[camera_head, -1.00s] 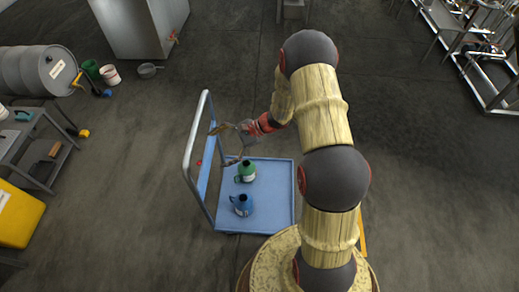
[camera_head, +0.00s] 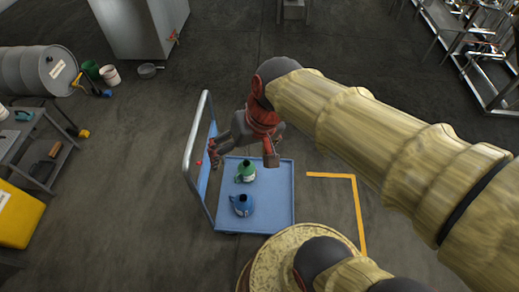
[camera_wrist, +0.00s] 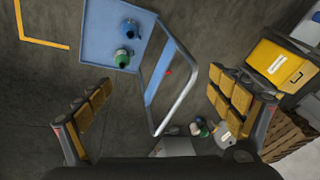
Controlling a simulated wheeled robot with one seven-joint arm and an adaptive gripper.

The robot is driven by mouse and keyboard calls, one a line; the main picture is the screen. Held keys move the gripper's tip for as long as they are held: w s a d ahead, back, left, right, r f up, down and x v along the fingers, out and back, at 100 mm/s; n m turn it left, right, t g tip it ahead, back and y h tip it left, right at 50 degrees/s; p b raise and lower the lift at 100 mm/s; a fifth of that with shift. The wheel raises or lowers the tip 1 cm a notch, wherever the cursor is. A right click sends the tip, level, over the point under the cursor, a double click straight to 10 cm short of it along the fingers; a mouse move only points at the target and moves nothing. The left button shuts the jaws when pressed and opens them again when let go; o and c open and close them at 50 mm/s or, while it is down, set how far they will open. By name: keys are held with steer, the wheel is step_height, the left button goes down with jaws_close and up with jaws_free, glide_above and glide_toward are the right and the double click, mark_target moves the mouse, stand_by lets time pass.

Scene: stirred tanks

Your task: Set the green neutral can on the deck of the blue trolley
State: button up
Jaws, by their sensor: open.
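The green can (camera_head: 245,172) stands upright on the deck of the blue trolley (camera_head: 277,197), toward its back left. A blue can (camera_head: 241,205) stands upright on the same deck, just in front of it. My gripper (camera_head: 244,158) is open and empty, above the far end of the trolley. In the wrist view the open fingers (camera_wrist: 152,112) are wide apart.
The trolley's push handle (camera_head: 194,140) rises along its left side, close to my gripper. A yellow bin (camera_head: 18,215) and a shelf (camera_head: 40,150) stand at the left. A grey drum (camera_head: 38,70) lies behind them.

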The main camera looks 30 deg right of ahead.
steer(key=s+d+r+n+t+h, duration=0.2)
steer(key=s+d+r, duration=0.1)
steer(key=s+r, duration=0.1)
